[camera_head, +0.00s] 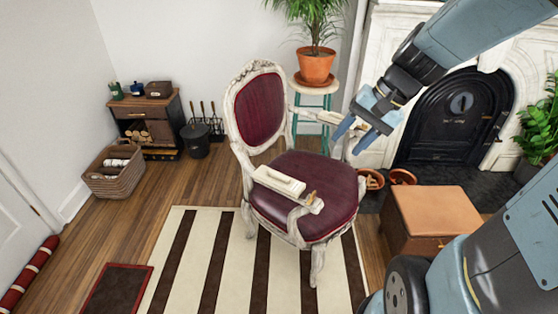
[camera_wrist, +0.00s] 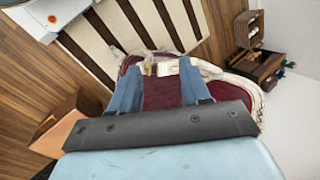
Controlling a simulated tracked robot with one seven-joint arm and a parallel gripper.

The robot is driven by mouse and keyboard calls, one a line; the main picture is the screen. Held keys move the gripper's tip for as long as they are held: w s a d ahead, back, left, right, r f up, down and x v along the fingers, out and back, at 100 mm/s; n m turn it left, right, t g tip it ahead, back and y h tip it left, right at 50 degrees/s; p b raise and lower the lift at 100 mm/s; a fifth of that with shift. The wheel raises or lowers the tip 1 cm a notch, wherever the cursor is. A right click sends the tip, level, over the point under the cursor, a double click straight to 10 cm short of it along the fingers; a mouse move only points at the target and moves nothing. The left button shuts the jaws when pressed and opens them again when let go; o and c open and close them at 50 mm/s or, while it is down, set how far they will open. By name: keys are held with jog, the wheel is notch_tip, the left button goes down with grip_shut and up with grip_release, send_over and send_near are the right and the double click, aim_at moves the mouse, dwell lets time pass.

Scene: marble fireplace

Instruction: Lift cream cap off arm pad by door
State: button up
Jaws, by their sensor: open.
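A cream cap (camera_head: 279,180) lies along the arm pad of the chair's near arm, the one on the side of the white door (camera_head: 14,222). The carved cream chair (camera_head: 257,98) has a dark red seat and back. My gripper (camera_head: 347,142) is open and empty, in the air by the chair's far arm, above and behind the cap. In the wrist view my gripper (camera_wrist: 153,62) has its two blue fingers apart, with the red seat showing between them. A small cream piece, which looks like the cap (camera_wrist: 166,68), shows just beyond the fingertips.
The far arm (camera_head: 328,118) also bears a cream pad. A potted plant on a stand (camera_head: 316,84) is behind the chair. A tan ottoman (camera_head: 431,214) stands to the right. A striped rug (camera_head: 188,262) lies in front. The space above the near arm is clear.

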jog(key=w+a+f+m+t+y, duration=0.1)
jog(key=w+a+f+m+y, duration=0.3)
jog(key=w+f+m+y, duration=0.55)
jog(key=w+d+f+m+t+h, duration=0.1)
jog(key=w+f+m, duration=0.1)
jog(key=f, duration=0.5)
jog(key=w+d+f+m+t+h, duration=0.1)
jog(key=w+f+m+t, duration=0.1)
jog(key=f+m, duration=0.3)
jog(key=w+d+f+m+t+h, duration=0.1)
jog(key=w+f+m, duration=0.3)
jog(key=f, duration=0.5)
jog(key=shift+w+f+t+h, duration=0.1)
jog(key=shift+f+t+h, duration=0.3)
jog(key=shift+t, duration=0.3)
jog(key=shift+w+a+f, duration=0.15)
jog(key=shift+a+f, duration=0.05)
send_near(287, 178)
jog(key=x, duration=0.3)
jog(key=shift+a+f, duration=0.15)
jog(key=shift+f, duration=0.35)
jog(key=shift+r+x, duration=0.2)
jog(key=shift+x, duration=1.1)
jog(key=shift+r+x, duration=0.15)
jog(key=shift+x, duration=1.2)
jog(key=shift+w, duration=0.2)
jog(key=shift+c, duration=0.2)
